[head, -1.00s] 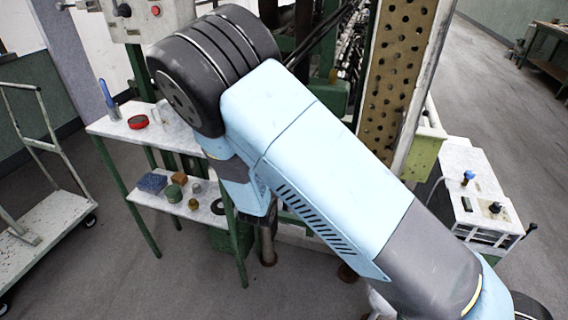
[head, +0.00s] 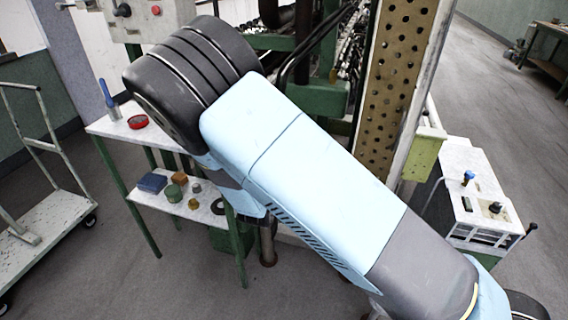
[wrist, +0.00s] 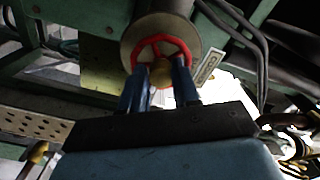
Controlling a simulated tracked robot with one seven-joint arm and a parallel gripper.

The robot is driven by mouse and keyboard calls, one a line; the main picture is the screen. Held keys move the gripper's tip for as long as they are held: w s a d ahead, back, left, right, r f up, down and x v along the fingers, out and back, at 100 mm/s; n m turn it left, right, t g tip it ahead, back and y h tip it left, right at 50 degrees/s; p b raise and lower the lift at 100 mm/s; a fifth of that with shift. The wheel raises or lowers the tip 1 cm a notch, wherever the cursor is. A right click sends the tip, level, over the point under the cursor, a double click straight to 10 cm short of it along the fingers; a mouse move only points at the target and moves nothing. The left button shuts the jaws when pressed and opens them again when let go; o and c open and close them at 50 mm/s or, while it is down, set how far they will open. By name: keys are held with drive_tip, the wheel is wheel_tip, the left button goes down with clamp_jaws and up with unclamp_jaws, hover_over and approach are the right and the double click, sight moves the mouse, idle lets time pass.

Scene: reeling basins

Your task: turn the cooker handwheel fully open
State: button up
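The handwheel (wrist: 160,38) shows in the wrist view as a red spoked rim in front of a round pale disc. A brass knob-like part (wrist: 161,74) sits at its middle, low between my fingers. My gripper (wrist: 159,64) has two blue fingers standing apart, one on each side of the brass part, with their tips at the lower rim. I cannot tell whether the fingertips touch the wheel. In the head view my own arm hides the gripper, and I cannot make out the wheel there.
A small green-legged table (head: 97,127) with loose items stands left of my arm. A trolley (head: 50,225) is at far left. A perforated post (head: 392,95) and a white box unit (head: 478,200) stand right. Dark hoses (wrist: 245,30) run beside the wheel.

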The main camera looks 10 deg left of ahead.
drive_tip(key=shift+o, duration=1.4)
drive_tip(key=s, duration=0.7)
drive_tip(key=shift+a, duration=0.25)
